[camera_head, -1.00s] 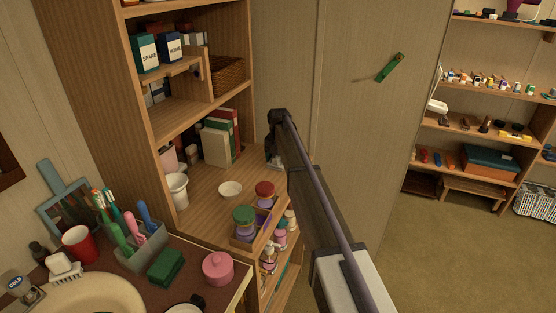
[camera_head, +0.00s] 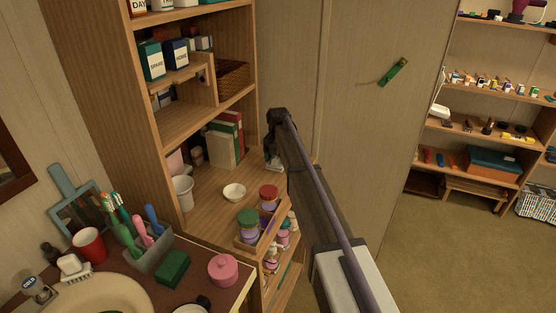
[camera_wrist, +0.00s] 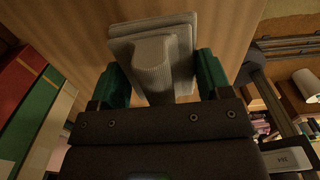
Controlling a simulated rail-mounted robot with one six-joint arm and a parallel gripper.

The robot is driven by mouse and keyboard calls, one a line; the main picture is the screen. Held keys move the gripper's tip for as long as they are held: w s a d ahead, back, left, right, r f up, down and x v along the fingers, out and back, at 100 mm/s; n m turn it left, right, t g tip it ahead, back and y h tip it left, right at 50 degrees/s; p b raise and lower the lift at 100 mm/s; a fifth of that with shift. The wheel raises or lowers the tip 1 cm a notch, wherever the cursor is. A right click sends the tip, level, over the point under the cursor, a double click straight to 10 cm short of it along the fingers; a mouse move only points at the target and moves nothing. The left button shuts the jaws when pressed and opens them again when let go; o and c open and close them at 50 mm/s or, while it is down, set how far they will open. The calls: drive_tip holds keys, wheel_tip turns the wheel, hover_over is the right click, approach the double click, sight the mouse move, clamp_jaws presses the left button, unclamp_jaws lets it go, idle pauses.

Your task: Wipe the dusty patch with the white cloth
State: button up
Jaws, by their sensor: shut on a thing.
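My gripper (camera_wrist: 162,78) has its two green fingers shut on the folded white cloth (camera_wrist: 152,42), which looks light grey and ribbed in the wrist view. In the head view the cloth (camera_head: 274,165) shows as a small pale piece below the dark end of my arm, at the right side of the wooden shelf board (camera_head: 212,205). I cannot tell whether the cloth touches the board. I cannot make out the dusty patch in either view.
On the board stand a white bowl (camera_head: 234,192), a white cup (camera_head: 182,192) and upright books (camera_head: 225,145). A wooden tray (camera_head: 250,238) with lidded jars is at its front. A counter with a green block (camera_head: 172,268) and pink pot (camera_head: 223,270) lies nearer.

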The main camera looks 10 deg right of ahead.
drive_tip(key=shift+r+p, duration=0.85)
drive_tip(key=shift+r, duration=0.5)
wheel_tip(320, 180, up, 3)
drive_tip(key=p, duration=0.3)
drive_tip(key=shift+r, duration=0.15)
